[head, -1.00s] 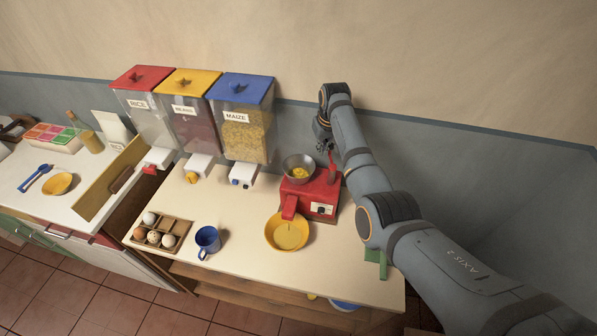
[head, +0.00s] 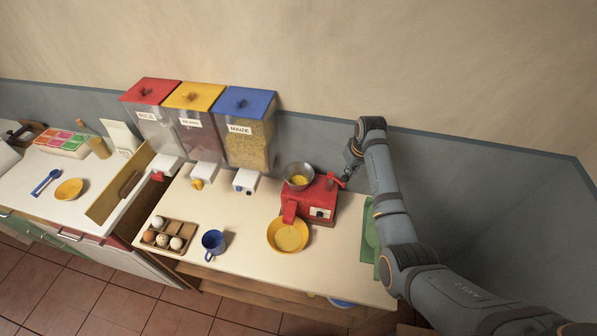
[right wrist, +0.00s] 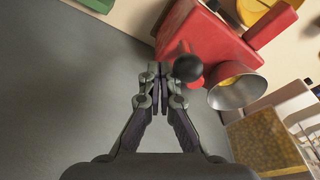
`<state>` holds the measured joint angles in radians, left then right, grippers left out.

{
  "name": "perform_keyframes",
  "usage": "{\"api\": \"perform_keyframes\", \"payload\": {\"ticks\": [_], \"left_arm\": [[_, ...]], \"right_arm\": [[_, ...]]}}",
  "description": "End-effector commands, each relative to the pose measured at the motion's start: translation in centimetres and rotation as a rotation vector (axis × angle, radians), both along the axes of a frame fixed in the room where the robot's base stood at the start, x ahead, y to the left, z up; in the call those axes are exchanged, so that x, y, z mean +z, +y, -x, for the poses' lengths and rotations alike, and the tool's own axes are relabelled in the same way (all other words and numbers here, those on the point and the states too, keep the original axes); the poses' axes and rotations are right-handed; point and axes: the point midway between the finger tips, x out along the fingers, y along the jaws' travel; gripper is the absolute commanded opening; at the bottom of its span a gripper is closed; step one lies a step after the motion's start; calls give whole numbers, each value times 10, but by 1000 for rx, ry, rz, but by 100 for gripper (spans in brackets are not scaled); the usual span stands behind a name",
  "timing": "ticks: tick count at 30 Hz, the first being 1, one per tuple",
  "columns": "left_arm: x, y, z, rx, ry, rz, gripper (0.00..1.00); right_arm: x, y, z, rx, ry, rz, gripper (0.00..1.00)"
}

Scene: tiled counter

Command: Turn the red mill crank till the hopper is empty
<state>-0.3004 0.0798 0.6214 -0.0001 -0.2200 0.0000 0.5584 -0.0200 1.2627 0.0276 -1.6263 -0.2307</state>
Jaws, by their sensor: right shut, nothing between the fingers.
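The red mill (head: 320,197) stands at the right of the counter. Its metal hopper (head: 289,184) holds some yellow grain, also visible in the right wrist view (right wrist: 236,94). The red crank (head: 335,180) is on the mill's right side; its black knob (right wrist: 188,68) shows in the right wrist view. A yellow bowl (head: 273,238) under the red spout holds yellowish meal. My right gripper (head: 348,176) is shut and empty, close to the crank's end. In the right wrist view its fingertips (right wrist: 160,70) are just beside the knob; contact cannot be told. My left gripper is out of view.
Rice, beans and maize dispensers (head: 248,130) stand behind. An egg tray (head: 185,246) and blue mug (head: 212,242) sit at the front left. A green object (head: 367,235) lies right of the mill, partly hidden by my arm. The counter's middle is clear.

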Motion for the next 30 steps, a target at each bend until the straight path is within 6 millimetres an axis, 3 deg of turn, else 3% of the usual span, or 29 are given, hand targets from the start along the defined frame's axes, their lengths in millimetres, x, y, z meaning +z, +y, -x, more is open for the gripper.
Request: {"api": "perform_keyframes", "payload": {"ticks": [3, 8, 30], "left_arm": [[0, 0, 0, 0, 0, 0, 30], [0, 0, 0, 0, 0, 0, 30], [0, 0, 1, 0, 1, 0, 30]], "right_arm": [[-1, 11, 18, 2, 1, -3, 0], [6, 11, 17, 0, 0, -1, 0], [88, 11, 16, -1, -1, -1, 0]]}}
